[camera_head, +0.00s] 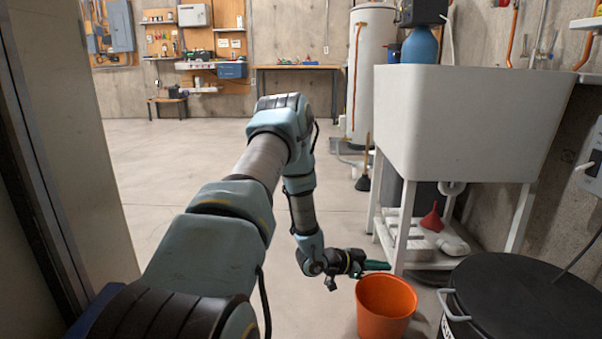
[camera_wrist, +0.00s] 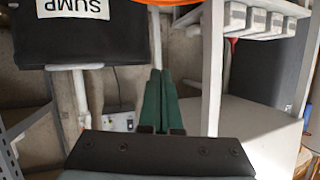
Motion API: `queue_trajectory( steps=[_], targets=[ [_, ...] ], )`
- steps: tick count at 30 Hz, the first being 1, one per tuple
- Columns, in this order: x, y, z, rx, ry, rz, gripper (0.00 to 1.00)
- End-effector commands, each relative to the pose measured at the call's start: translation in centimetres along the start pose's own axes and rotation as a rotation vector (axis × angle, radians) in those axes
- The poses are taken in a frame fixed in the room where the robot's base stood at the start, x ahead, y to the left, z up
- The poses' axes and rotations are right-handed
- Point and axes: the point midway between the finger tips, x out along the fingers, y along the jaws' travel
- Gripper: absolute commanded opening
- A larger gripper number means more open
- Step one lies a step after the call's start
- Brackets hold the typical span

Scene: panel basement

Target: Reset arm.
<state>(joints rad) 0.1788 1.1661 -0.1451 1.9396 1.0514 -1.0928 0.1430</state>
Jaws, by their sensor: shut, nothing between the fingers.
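My arm (camera_head: 262,160) reaches forward from the lower left and bends down at its elbow. My gripper (camera_head: 386,265) is at its low end, pointing right, near the upper rim of an orange bucket (camera_head: 385,305). I cannot tell whether it touches the rim. In the wrist view the green fingers (camera_wrist: 158,100) lie together with nothing between them. An orange edge (camera_wrist: 165,3) shows at the top of that view.
A white utility sink (camera_head: 470,115) stands on the right, with a red funnel (camera_head: 432,217) on its lower shelf. A black lidded bin (camera_head: 525,300) is at lower right. A plunger (camera_head: 364,180) stands farther back. Floor (camera_head: 150,165) is clear left of my arm.

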Motion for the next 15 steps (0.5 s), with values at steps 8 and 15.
queue_trajectory(
  steps=[8,15],
  targets=[
    [-11.1,-7.9,-3.5,-0.125,-0.435,-0.307,0.0],
    [-23.9,-7.6,-6.5,-0.387,-0.731,-0.551,0.0]
  ],
)
